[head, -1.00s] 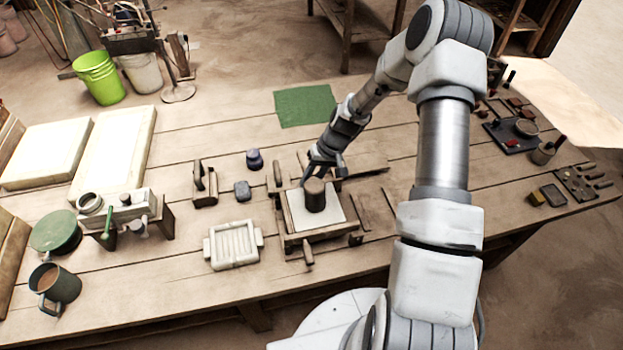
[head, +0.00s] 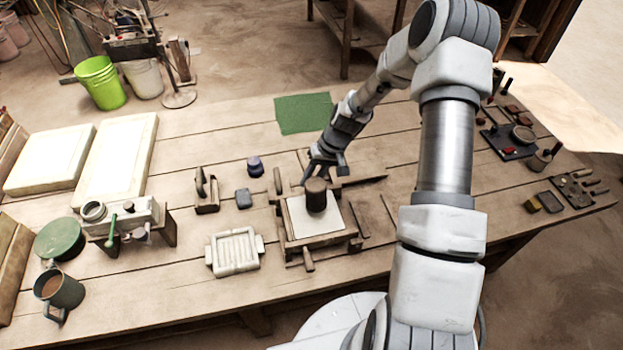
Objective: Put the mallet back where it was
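A dark brown cylinder (head: 316,196), which looks like the mallet's head, stands upright on a white slab (head: 328,222) in the wooden tile press (head: 322,245). No handle on it can be made out. My gripper (head: 324,175) is just behind the cylinder's top, pointing down. Its fingers look spread, with nothing seen between them. Whether a finger touches the cylinder cannot be told from this view.
A green mat (head: 303,113) lies bare at the back of the table. A pale ribbed mould (head: 234,251) is left of the press. A mug (head: 60,291) is front left.

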